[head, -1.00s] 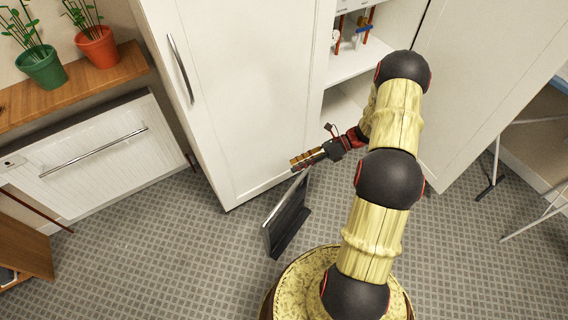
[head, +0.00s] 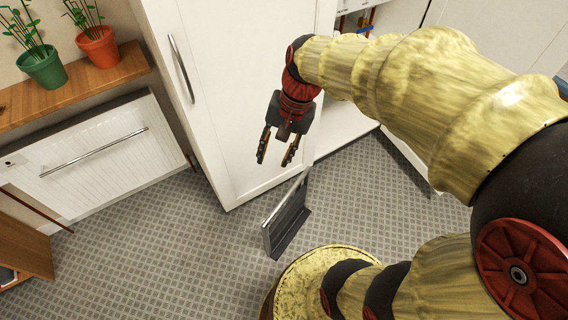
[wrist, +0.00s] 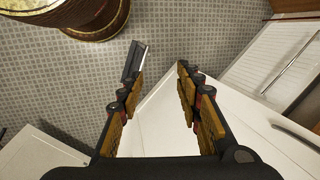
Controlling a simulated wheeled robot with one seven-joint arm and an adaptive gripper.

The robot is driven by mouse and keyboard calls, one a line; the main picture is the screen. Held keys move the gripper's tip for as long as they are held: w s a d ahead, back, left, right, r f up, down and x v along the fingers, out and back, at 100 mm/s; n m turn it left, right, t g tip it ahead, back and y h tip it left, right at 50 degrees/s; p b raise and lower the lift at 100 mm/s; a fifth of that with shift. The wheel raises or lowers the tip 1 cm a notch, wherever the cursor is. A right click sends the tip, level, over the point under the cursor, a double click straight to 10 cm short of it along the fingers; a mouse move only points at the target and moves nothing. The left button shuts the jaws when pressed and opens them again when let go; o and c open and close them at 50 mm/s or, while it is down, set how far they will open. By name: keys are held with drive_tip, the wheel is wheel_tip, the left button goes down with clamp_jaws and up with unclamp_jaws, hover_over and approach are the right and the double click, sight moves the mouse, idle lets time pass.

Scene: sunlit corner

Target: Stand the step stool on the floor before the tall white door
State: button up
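The step stool (head: 289,222), dark with a pale silver edge and folded-looking, stands upright on the floor before the tall white door (head: 232,80). A gap of floor shows between them. My gripper (head: 275,162) is open and empty, fingers pointing down, in front of the door and above and left of the stool's top in the head view. In the wrist view, the stool (wrist: 135,60) shows just beyond the left finger of my open gripper (wrist: 155,88), with no visible contact. Part of its lower body is hidden there.
A white drawer front (head: 95,150) stands left, under a wooden shelf (head: 75,85) with a green pot (head: 43,67) and an orange pot (head: 97,46). Open white shelving (head: 340,128) is right of the door. Patterned floor (head: 150,240) is clear left of the stool.

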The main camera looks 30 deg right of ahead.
drive_tip(key=s+a+r+n+t+h, duration=0.2)
drive_tip(key=s+r+n+t, duration=0.2)
drive_tip(key=s+r+n, duration=0.3)
drive_tip(key=shift+s+n+t+h, duration=0.3)
drive_tip(key=shift+s+n+h, duration=0.1)
drive_tip(key=shift+s+n, duration=0.3)
drive_tip(key=shift+w+a, duration=0.1)
wheel_tip(320, 180, up, 5)
drive_tip(key=p, duration=0.4)
drive_tip(key=shift+f+p, duration=0.1)
drive_tip(key=shift+p, duration=0.3)
